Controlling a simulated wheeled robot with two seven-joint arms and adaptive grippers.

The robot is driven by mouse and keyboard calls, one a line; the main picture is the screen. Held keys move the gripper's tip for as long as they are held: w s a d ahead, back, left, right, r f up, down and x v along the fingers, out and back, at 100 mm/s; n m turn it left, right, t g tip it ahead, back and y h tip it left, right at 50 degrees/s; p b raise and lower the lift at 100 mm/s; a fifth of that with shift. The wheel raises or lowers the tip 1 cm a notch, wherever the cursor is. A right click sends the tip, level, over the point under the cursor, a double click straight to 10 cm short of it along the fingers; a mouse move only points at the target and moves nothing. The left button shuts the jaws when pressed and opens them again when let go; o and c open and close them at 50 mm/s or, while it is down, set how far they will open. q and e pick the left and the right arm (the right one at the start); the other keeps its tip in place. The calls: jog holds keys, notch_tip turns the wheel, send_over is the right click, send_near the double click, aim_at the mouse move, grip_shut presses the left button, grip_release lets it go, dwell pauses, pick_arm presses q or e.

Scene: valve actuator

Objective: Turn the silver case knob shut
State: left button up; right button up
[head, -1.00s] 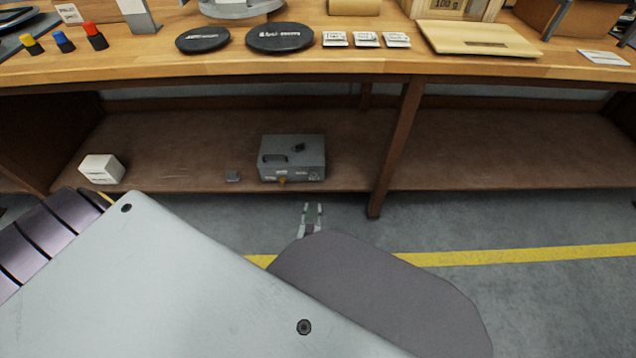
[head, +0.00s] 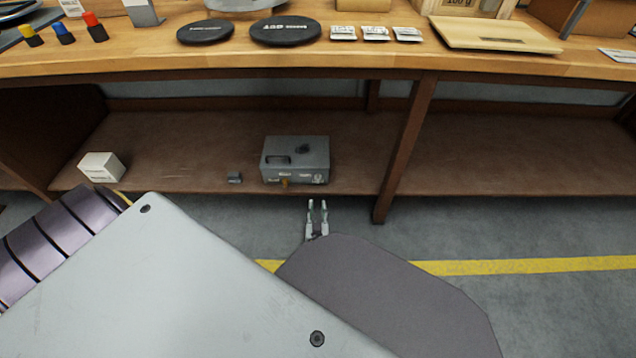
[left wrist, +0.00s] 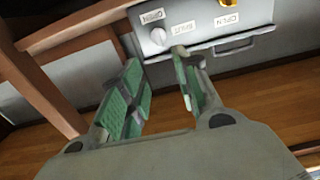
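The silver case (head: 284,162) stands on the lower shelf, with a dark handle on its lid. Its pale round knob (left wrist: 158,36) is on the front face, with OPEN and SHUT labels close by in the left wrist view. In the head view the knob (head: 320,178) is small at the front right, and its turn position is unclear. My left gripper (head: 318,203) is open and empty in front of the case, below the shelf edge. In the left wrist view its green-padded fingers (left wrist: 158,62) point at the knob, apparently short of it. My right gripper is out of view.
A small grey block (head: 234,177) and a white box (head: 101,167) are on the shelf (head: 180,150) to the left. A table leg (head: 405,150) stands right of the case.

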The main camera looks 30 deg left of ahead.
pick_arm(q)
jog(key=b, duration=0.4)
send_near(318, 179)
jog(key=x, duration=0.4)
jog(key=shift+w+a+f, duration=0.1)
jog(key=shift+f, duration=0.1)
jog(key=shift+b+x, duration=0.85)
jog(key=shift+x, duration=1.45)
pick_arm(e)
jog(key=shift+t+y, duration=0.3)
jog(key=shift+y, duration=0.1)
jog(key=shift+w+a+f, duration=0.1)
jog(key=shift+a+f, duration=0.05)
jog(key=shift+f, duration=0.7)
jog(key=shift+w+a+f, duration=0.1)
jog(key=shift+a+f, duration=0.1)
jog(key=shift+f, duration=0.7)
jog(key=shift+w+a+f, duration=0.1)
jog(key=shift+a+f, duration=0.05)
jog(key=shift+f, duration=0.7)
pick_arm(q)
jog(key=shift+r, duration=0.1)
jog(key=shift+c, duration=0.5)
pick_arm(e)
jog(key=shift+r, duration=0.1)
pick_arm(q)
grip_shut()
